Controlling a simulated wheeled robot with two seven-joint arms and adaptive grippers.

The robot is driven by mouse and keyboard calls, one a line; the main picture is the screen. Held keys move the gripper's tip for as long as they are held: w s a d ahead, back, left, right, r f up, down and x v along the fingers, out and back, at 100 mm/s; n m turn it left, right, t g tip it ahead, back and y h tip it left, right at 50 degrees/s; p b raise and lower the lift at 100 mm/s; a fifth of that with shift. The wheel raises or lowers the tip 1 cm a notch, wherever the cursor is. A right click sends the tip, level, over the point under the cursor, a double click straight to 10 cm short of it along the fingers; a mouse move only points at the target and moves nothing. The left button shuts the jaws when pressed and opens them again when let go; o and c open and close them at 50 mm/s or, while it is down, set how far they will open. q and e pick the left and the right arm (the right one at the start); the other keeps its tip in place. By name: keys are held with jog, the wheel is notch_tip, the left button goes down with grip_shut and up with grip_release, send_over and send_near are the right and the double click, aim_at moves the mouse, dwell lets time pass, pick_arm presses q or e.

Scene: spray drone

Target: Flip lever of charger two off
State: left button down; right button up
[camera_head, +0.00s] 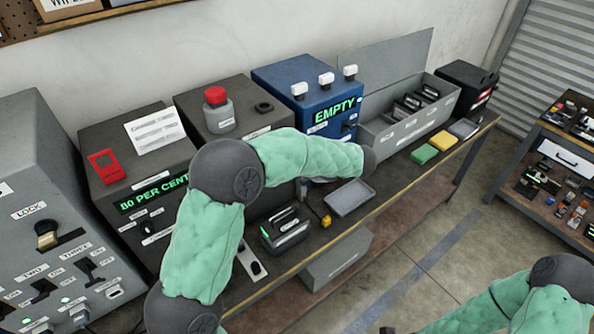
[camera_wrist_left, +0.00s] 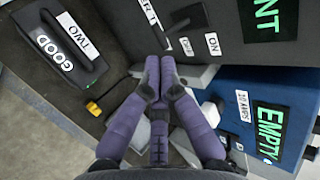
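In the left wrist view a dark lever (camera_wrist_left: 179,24) sits on a dark charger box (camera_wrist_left: 228,38), beside OFF and ON labels. A partly cut-off label by it ends in "ER" and one more character, so the charger's number is unclear. My left gripper (camera_wrist_left: 159,62) has its purple fingertips drawn together just short of the lever. I see nothing between them and cannot tell whether they touch the lever. In the head view my left forearm hides this lever and the gripper. My right arm (camera_head: 540,303) shows at bottom right, its gripper out of frame.
A grey panel with levers labelled TWO (camera_head: 42,288) and THREE (camera_head: 88,266) stands left. A blue EMPTY box (camera_head: 310,90) stands beyond my forearm. A battery marked TWO and GOOD (camera_wrist_left: 65,48), also in the head view (camera_head: 285,230), and a grey tray (camera_head: 351,197) lie on the bench.

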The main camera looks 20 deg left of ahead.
pick_arm(q)
jog(key=f+p+v, duration=0.1)
jog(key=v, duration=0.8)
jog(key=shift+s+d+r, duration=0.25)
jog(key=shift+s+d, duration=0.05)
jog(key=shift+d, duration=0.3)
jog(key=s+d+f+m+g+h, duration=0.1)
jog(key=s+d+f+g+h, duration=0.2)
jog(key=f, duration=0.8)
jog(key=s+f+m+g+h, duration=0.1)
jog(key=s+f+h, duration=0.3)
jog(key=f, duration=0.7)
jog(key=s+d+f+n+h, duration=0.2)
jog(key=s+f+n+h, duration=0.1)
jog(key=s+f, duration=0.6)
jog(key=s+d+f+n+t+h+b, duration=0.1)
jog(key=s+d+f+n+h, duration=0.1)
jog(key=s+f+n, duration=0.4)
jog(key=s+f+h, duration=0.1)
jog(key=s+f, duration=0.3)
jog(key=shift+s+f+n+h, duration=0.2)
jog(key=shift+n+h, duration=0.1)
jog(key=shift+h, duration=0.1)
